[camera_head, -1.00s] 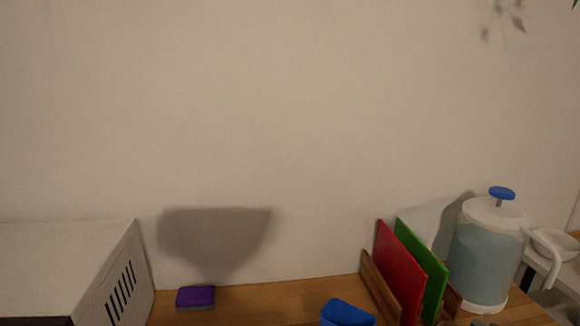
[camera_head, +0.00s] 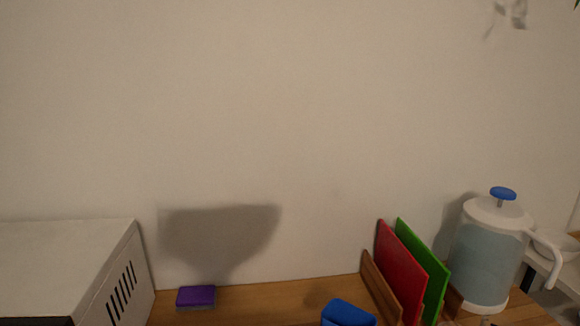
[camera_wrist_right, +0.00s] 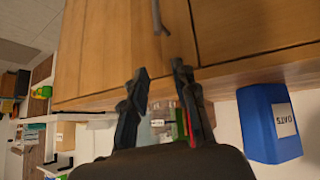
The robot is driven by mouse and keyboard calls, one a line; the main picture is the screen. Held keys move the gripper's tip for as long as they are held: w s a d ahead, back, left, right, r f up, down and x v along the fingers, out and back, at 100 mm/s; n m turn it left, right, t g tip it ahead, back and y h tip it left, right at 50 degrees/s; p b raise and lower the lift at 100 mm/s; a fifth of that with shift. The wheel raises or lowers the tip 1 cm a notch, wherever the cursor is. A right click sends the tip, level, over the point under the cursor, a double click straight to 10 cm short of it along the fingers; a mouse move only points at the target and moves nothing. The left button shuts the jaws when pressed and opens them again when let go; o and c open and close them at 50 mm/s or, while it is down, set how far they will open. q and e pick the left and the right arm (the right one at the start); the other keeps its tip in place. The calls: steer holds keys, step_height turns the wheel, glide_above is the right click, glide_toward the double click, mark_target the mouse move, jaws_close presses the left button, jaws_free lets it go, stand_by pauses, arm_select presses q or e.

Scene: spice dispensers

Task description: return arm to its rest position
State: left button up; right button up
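My right gripper (camera_wrist_right: 160,72) shows in the right wrist view. Its two dark fingers stand apart with nothing held between them. The fingertips are in front of a wooden cabinet front (camera_wrist_right: 120,45); I cannot tell the exact distance. Neither of my arms or grippers shows in the head view. My left gripper is not in view.
In the head view, a purple sponge (camera_head: 196,297), a blue object (camera_head: 346,313), red (camera_head: 400,275) and green boards (camera_head: 434,285) and a pitcher (camera_head: 487,260) line the wooden counter. A white box (camera_head: 75,265) stands left. The right wrist view shows a blue container (camera_wrist_right: 268,125).

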steer(key=s+a+f+n+g+y, duration=0.3)
steer(key=s+a+f+g, duration=0.1)
steer(key=s+a, duration=0.4)
step_height(320, 180, down, 25)
steer(key=s+g, duration=0.1)
steer(key=g, duration=0.1)
steer(key=s+d+f, duration=0.3)
steer(key=s+f, duration=1.4)
steer(key=shift+s+d+n+g+h, duration=0.2)
steer(key=shift+n+g+h, duration=0.1)
steer(key=shift+g, duration=0.1)
